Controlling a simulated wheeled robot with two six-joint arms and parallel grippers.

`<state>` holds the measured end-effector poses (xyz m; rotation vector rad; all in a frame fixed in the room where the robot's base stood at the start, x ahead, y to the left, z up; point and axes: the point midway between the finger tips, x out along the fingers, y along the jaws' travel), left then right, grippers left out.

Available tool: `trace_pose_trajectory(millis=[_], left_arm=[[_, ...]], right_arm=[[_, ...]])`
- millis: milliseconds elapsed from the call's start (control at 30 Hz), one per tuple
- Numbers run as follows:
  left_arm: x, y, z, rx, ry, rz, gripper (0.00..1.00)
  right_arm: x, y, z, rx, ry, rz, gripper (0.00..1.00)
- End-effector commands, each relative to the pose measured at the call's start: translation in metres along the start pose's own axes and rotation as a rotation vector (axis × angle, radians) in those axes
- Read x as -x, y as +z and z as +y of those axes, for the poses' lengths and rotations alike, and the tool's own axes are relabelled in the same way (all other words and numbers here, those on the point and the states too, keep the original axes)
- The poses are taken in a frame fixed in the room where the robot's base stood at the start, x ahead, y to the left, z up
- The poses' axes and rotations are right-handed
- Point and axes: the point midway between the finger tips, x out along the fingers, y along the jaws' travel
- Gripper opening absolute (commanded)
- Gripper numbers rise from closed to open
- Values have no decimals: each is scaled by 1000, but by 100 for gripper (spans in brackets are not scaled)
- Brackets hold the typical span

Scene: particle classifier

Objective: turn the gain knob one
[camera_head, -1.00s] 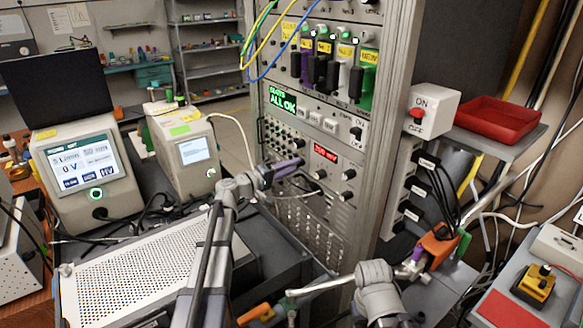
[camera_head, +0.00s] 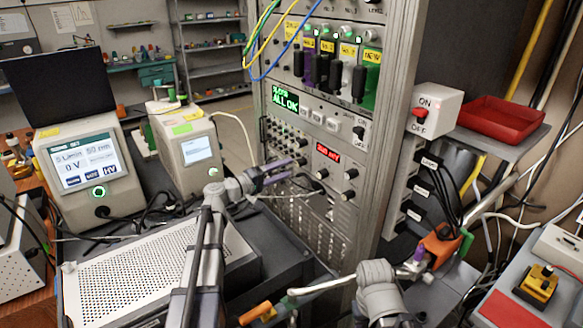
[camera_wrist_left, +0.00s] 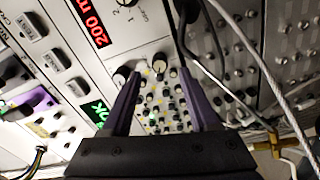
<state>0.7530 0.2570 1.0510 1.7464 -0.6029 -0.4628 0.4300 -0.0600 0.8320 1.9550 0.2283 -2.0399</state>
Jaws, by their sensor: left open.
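A panel with a red display (camera_head: 328,153) reading about 200 mV stands in the rack. It carries several dark knobs, among them an upper left knob (camera_head: 322,174), an upper right knob (camera_head: 351,174) and a lower knob (camera_head: 347,195). Their labels are too small in the head view to tell which is gain. My left gripper (camera_head: 283,172) is open, its purple fingers spread just left of the panel. In the left wrist view, one knob (camera_wrist_left: 158,68) shows between the fingers, apparently not gripped. My right gripper (camera_head: 416,262) is small and partly hidden beside an orange block.
Cables hang just below the left gripper. A perforated metal box (camera_head: 150,270) lies below my left arm. A white ON/OFF switch box (camera_head: 437,98) and a red tray (camera_head: 500,118) are at the right. Coloured modules and yellow and blue leads sit above the panel.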

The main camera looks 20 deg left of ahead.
Motion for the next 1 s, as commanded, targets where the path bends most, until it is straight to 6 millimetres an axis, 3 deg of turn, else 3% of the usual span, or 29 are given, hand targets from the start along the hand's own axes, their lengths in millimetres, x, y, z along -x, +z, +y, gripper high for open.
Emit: trace_pose_trajectory(millis=[100, 300, 800, 1000], left_arm=[[20, 1, 0, 0, -1, 2, 61], [36, 0, 0, 0, 0, 0, 61], [37, 0, 1, 0, 0, -1, 61], [37, -7, 30, 0, 0, -1, 61]], right_arm=[[0, 0, 0, 0, 0, 0, 50], [0, 0, 0, 0, 0, 0, 50], [0, 0, 0, 0, 0, 0, 50], [30, 2, 3, 0, 0, 0, 50]])
